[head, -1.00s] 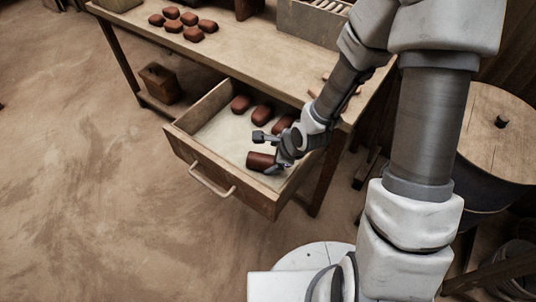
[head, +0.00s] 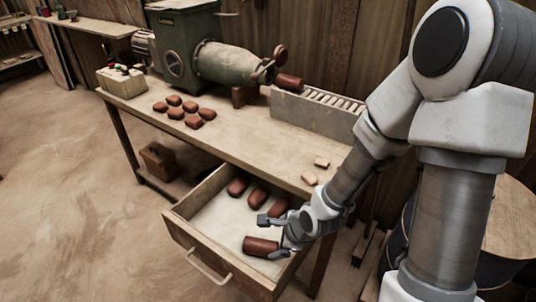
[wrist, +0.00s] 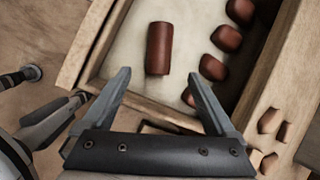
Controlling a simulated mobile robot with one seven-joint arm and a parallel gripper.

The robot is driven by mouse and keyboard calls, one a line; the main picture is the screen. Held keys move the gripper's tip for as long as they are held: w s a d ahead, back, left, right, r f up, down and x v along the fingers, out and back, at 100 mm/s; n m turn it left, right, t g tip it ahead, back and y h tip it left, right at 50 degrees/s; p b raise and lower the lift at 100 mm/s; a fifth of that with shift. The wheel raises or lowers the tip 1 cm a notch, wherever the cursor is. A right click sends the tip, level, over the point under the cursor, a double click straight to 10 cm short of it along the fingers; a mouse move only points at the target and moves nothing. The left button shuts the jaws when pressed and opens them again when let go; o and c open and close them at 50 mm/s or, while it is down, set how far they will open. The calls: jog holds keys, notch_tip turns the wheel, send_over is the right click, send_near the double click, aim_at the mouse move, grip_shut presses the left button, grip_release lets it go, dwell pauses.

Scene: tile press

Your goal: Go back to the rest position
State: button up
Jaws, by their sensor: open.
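My gripper (head: 275,238) is open and empty. It hangs over the right side of the pulled-out drawer (head: 203,259), and it also shows in the wrist view (wrist: 158,88) with its fingers spread. A red-brown clay cylinder (head: 261,246) lies in the drawer beside the gripper. In the wrist view the cylinder (wrist: 159,48) lies beyond the fingertips, apart from them. Several rounded clay pieces (head: 237,187) lie in a row along the drawer's far side, one partly hidden by my gripper in the head view.
The workbench (head: 225,137) holds several clay tiles (head: 184,112), a green press (head: 225,62), a grey roller tray (head: 318,116) and small pale pieces (head: 310,179). A clay cylinder (head: 289,83) lies at the press mouth. A barrel (head: 512,215) stands at right. The floor at left is clear.

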jog(key=d+r+n+h, duration=0.3)
jog(key=d+r+n, duration=0.3)
jog(key=r, duration=0.1)
jog(key=s+d+r+n+t, duration=0.1)
jog(key=s+r+n, duration=0.55)
jog(key=r, duration=0.35)
jog(key=s+d+r+n, duration=0.2)
jog(key=s+r+n, duration=0.5)
jog(key=r, duration=0.4)
notch_tip(320, 180, up, 17)
jog(key=p, duration=1.7)
jog(key=shift+w+a+n, duration=0.15)
jog(key=shift+w+n, duration=0.3)
